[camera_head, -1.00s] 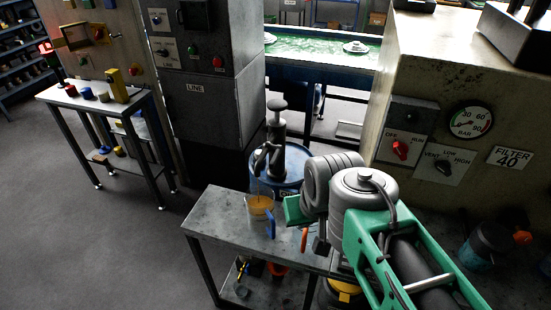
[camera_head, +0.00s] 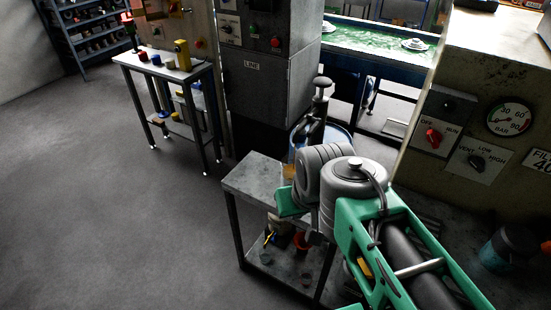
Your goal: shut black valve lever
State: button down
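I cannot pick out a black valve lever for certain. A black upright fitting with a knobbed top (camera_head: 321,88) stands at a blue drum (camera_head: 340,136), behind the small grey table; my arm hides its lower part. Whether it carries a valve lever is not clear. My green and grey arm reaches in from the lower right, across the table's right side. Its fingertips do not show, and what lies behind the arm is hidden.
The small grey table (camera_head: 250,178) has a lower shelf with several small items. A machine panel with a red switch (camera_head: 432,138) and a gauge (camera_head: 509,118) stands right. Open floor lies front left.

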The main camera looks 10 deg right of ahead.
aim_at(317, 122)
jog(key=z, duration=0.55)
jog(key=k, duration=0.15)
jog(key=u, duration=1.9)
jog(key=i, duration=0.65)
jog(key=z, duration=0.15)
